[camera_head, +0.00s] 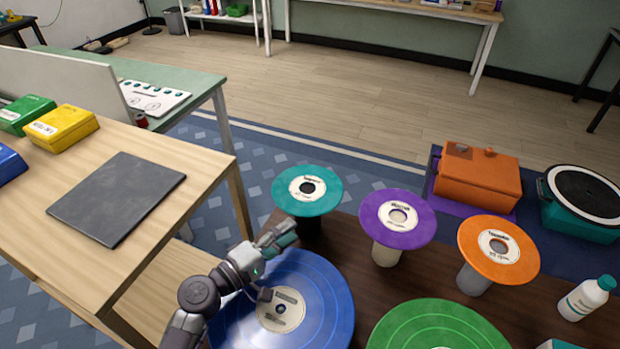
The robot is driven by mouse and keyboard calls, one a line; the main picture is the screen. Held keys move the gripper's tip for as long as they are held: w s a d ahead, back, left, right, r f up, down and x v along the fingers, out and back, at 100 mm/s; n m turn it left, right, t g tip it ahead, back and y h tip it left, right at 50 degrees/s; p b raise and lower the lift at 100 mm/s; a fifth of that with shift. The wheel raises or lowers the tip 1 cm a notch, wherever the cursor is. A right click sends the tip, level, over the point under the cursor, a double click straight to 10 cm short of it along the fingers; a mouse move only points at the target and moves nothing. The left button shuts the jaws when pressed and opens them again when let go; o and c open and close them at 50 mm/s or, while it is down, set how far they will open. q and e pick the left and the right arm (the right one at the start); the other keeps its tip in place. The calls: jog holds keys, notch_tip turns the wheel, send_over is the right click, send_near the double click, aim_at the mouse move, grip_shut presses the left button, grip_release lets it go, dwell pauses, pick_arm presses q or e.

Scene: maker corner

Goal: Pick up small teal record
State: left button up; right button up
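The small teal record (330,186) has a cream label and a dark centre hole. It lies flat on top of a dark post on the brown table, at the middle of the head view. My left gripper (279,262) comes in from the lower left, just below and in front of the teal record. Its fingers are spread apart with nothing seen between them. It is over the upper left part of a large blue record (325,305) and hides some of it. Whether a fingertip touches the post cannot be told. My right gripper is not in view.
A purple record (378,222) and an orange record (475,262) stand on posts to the right. A large green record (430,325) lies in front. An orange box (478,180), a teal turntable (575,220) and a white bottle (586,298) are further right. A wooden table (200,165) stands left.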

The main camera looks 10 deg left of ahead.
aim_at(311, 216)
pick_arm(q)
jog(key=x, duration=0.3)
jog(key=p+x, duration=0.1)
jog(key=x, duration=0.2)
jog(key=shift+s+d+r, duration=0.1)
jog(key=shift+r, duration=0.1)
jog(key=shift+p+x, duration=0.65)
jog(key=shift+x, duration=0.4)
jog(key=x, duration=0.1)
jog(key=p+x, duration=0.1)
jog(key=x, duration=0.1)
jog(key=shift+d, duration=0.35)
jog(key=shift+w+d, duration=0.1)
jog(key=shift+w, duration=0.1)
jog(key=shift+s, duration=0.1)
jog(key=shift+c, duration=0.6)
grip_shut()
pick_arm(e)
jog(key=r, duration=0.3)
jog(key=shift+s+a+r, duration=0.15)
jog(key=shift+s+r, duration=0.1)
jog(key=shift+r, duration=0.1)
